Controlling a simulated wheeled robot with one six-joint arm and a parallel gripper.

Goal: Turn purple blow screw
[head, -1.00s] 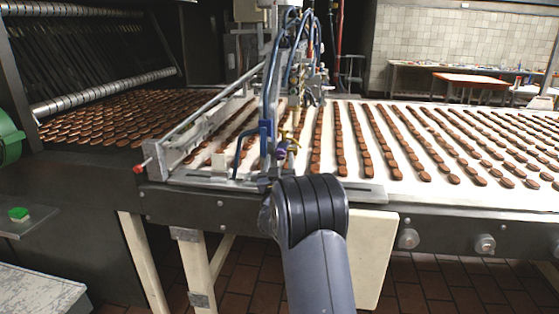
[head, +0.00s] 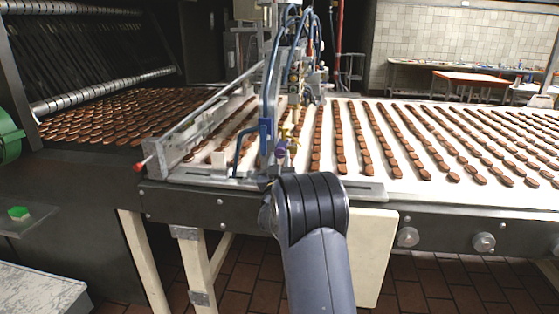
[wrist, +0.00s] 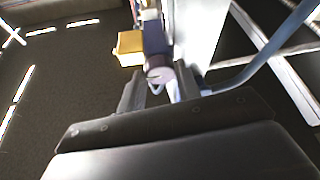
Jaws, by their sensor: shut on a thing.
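The purple blow screw (wrist: 160,74) shows in the wrist view as a small pale-purple round knob with a darker purple collar. In the head view a small purple part (head: 280,149) shows just above my arm, below a yellow fitting. My gripper (wrist: 158,90) has one dark finger on each side of the knob and is shut on it. The exact finger contact is hard to see in the blurred wrist picture. In the head view my own arm hides the gripper.
Blue hoses (head: 270,85) and metal fittings rise close around the screw. A yellow block (wrist: 130,47) sits beside it in the wrist view. Behind it, a white conveyor belt (head: 375,187) carries rows of brown biscuits. A red-tipped rod (head: 142,167) sticks out at left.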

